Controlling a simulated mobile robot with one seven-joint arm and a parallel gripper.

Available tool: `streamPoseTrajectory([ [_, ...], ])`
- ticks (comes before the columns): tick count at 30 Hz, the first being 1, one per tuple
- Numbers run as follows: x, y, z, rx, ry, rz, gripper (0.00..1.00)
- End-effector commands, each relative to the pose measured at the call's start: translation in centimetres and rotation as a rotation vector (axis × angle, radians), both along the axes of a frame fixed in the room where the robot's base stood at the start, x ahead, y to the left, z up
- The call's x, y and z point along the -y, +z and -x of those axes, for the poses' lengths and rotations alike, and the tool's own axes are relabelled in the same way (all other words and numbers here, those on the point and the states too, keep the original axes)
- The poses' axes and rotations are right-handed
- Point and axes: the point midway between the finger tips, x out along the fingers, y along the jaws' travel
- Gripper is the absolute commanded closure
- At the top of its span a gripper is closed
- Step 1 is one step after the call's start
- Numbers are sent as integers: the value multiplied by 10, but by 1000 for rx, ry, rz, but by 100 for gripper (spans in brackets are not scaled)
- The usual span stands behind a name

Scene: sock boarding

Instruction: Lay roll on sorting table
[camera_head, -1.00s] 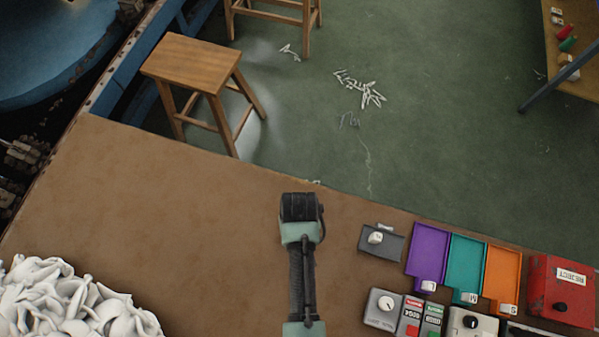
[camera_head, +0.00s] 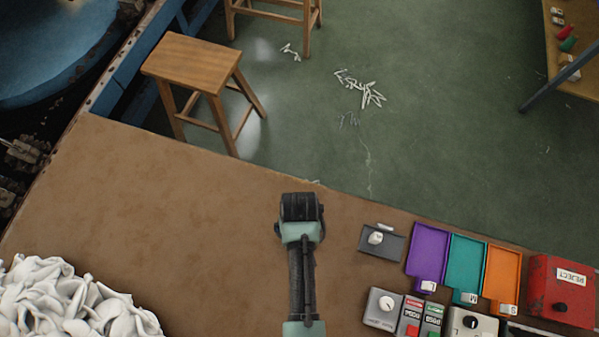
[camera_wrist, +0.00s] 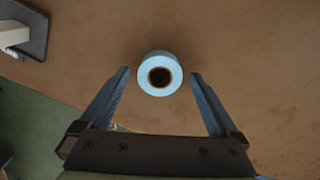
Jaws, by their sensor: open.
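In the wrist view a pale blue-white roll (camera_wrist: 146,80) with a dark round core stands on end on the brown sorting table (camera_wrist: 240,50). My gripper (camera_wrist: 159,75) is open, with one finger on each side of the roll's near edge. A gap shows between the roll and each finger. In the head view my arm reaches over the brown table (camera_head: 190,220), and the roll and my fingers are hidden there.
A pile of white socks (camera_head: 65,300) lies at the left. Purple (camera_head: 428,255), teal (camera_head: 466,265) and orange (camera_head: 502,272) trays, a red reject box (camera_head: 562,290) and small control boxes stand at the right. A wooden stool (camera_head: 195,65) stands beyond the table edge. Mid-left tabletop is clear.

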Motion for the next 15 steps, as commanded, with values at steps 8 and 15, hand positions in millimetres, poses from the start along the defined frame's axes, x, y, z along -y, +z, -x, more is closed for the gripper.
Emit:
streamPoseTrajectory([
  [8, 0, 47, -1, 5, 0, -1, 3],
  [15, 0, 93, -1, 4, -1, -1, 3],
])
